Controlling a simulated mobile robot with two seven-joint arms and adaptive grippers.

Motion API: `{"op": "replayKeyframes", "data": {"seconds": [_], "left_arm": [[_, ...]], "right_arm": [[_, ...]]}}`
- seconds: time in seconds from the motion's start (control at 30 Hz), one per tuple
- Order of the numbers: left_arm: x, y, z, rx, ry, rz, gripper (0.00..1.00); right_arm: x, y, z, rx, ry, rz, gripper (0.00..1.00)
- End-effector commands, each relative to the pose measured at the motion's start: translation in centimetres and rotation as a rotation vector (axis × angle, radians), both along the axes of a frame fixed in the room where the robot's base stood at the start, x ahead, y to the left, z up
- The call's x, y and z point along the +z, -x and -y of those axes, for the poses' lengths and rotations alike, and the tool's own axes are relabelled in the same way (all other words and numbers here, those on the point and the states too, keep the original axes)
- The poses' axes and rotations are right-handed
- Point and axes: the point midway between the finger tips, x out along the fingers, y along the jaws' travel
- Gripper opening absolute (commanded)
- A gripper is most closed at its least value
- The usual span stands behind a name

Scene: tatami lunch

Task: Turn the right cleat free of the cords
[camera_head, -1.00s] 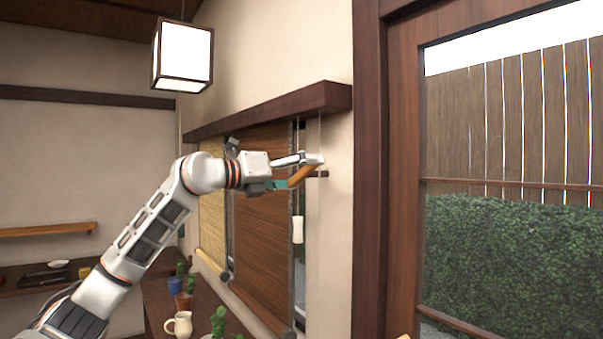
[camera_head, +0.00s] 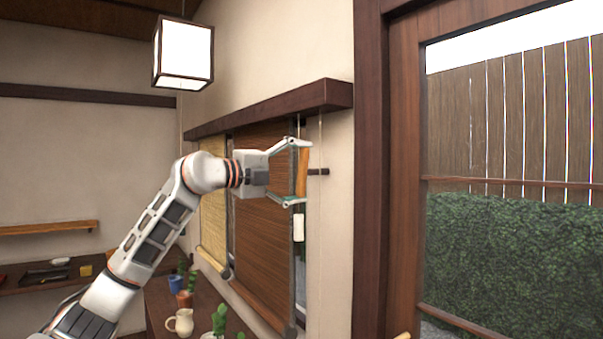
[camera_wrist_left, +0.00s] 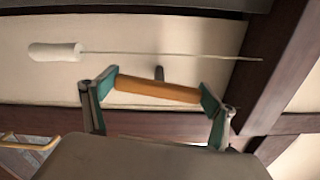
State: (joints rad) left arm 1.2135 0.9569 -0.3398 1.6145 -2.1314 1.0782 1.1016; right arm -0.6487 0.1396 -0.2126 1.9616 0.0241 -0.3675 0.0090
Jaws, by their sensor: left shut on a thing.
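The right cleat is an orange-brown wooden bar (camera_head: 302,173) on a short dark peg (camera_head: 319,172) at the wall beside the window. It stands nearly upright in the head view. My left gripper (camera_head: 301,171) is shut on its two ends, as the left wrist view also shows, with the bar (camera_wrist_left: 157,91) spanning between the green fingertips. A thin cord (camera_wrist_left: 170,55) with a white pull (camera_wrist_left: 55,52) runs past the cleat in the wrist view, apart from the bar there. The white pull (camera_head: 298,228) hangs below the gripper in the head view. My right gripper is out of view.
A brown blind (camera_head: 262,210) and a yellowish blind (camera_head: 213,215) hang close to my arm under a dark wooden valance (camera_head: 270,110). A cream jug (camera_head: 180,322) and potted cacti (camera_head: 219,320) stand on the sill below. A paper lantern (camera_head: 183,55) hangs above left.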

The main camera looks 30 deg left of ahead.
Motion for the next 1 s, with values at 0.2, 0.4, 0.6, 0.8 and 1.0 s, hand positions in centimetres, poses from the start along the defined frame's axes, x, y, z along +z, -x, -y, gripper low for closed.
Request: {"op": "replayKeyframes", "data": {"seconds": [0.2,0.4,0.6,0.8,1.0], "left_arm": [[0.05,0.02,-0.12,0.003,0.105,-0.041,0.64],[0.06,0.03,-0.14,0.002,0.157,-0.061,0.64],[0.06,0.04,-0.15,0.002,0.175,-0.069,0.64],[0.06,0.04,-0.15,0.002,0.177,-0.07,0.64],[0.06,0.03,-0.13,0.001,0.177,-0.07,1.0]], "right_arm": [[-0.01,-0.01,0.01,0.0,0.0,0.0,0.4],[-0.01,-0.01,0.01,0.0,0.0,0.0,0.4],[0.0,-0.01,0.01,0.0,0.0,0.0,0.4],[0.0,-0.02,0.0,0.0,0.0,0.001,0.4],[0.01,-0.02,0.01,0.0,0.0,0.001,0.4]]}}
